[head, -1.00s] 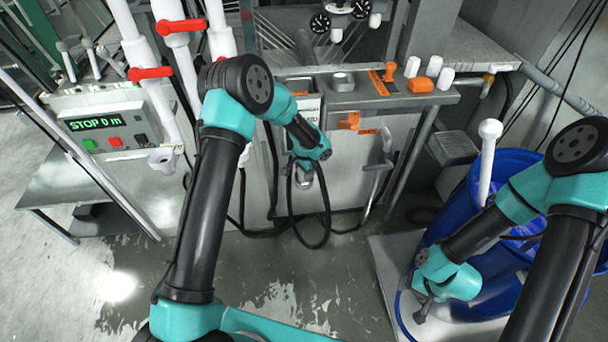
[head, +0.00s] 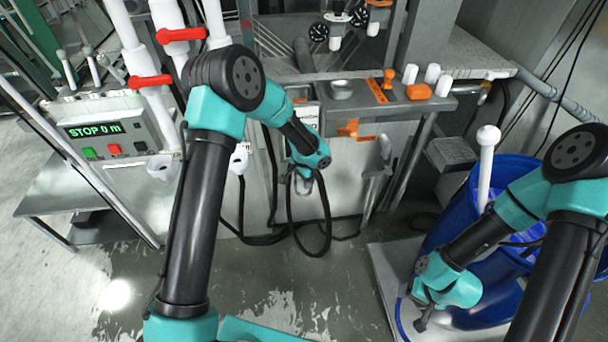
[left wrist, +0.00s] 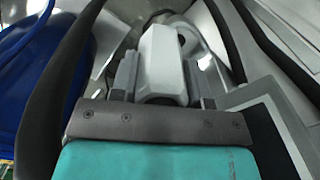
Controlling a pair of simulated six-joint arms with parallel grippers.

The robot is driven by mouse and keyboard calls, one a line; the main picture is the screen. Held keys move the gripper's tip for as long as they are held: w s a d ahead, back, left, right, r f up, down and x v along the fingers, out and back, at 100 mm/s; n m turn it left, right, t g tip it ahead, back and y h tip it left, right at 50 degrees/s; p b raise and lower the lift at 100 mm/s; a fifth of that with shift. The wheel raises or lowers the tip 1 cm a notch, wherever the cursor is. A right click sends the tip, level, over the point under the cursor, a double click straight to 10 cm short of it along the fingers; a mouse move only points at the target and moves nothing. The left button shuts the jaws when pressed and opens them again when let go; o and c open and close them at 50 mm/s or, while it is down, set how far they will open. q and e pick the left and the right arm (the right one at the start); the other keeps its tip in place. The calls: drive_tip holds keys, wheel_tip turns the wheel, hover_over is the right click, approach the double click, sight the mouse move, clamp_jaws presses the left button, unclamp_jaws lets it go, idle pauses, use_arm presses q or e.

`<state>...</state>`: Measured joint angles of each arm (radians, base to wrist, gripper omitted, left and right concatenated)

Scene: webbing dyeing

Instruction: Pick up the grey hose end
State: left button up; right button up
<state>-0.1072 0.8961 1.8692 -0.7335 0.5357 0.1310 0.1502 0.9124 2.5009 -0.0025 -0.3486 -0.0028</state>
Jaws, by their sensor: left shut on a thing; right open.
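My left gripper (head: 303,174) hangs in front of the white machine's front panel, above the floor. In the left wrist view, my left gripper (left wrist: 165,85) is shut on the pale grey hose end (left wrist: 162,62), a blocky piece between the two fingers. In the head view the gripper mostly hides the hose end. The black hose (head: 327,215) hangs in a loop below and beside the gripper. Its dark lengths also pass on both sides in the left wrist view (left wrist: 55,85). My right gripper (head: 422,322) is low at the right, open and empty.
A blue drum (head: 510,175) with a white-knobbed rod (head: 487,160) stands on a pale platform at the right. A control box reading STOP 0 m (head: 100,138) is at the left. Red-handled valves (head: 150,82) rise beside it. The wet floor (head: 230,280) in front is open.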

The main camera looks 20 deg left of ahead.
use_arm(q)
drive_tip(key=s+d+r, duration=0.1)
drive_tip(key=s+d, duration=0.2)
drive_tip(key=s, duration=0.9)
drive_tip(key=shift+d, duration=0.2)
drive_tip(key=shift+w+r, duration=0.15)
